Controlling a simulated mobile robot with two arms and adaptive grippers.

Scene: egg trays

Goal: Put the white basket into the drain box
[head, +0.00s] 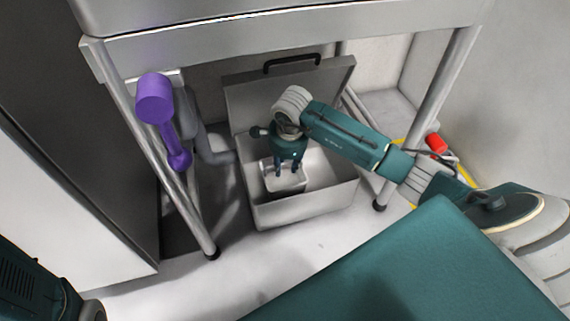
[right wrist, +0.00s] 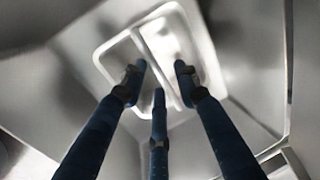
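The drain box (head: 300,214) is a grey metal box on the floor under a metal table, with its lid (head: 325,82) raised at the back. The white basket (head: 284,189) is inside it, towards the left. In the right wrist view the basket (right wrist: 103,58) shows as a pale rounded tray with a bar across its middle. My right gripper (head: 286,172) points down into the box over the basket. Whether the fingertips touch the basket is unclear. My left gripper is out of the picture.
The metal table (head: 290,32) stands over the box, its legs (head: 172,180) on either side. A purple pipe-like part (head: 155,100) and a grey pipe (head: 205,140) are at the left. A red object (head: 436,143) lies at the right. Floor in front is clear.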

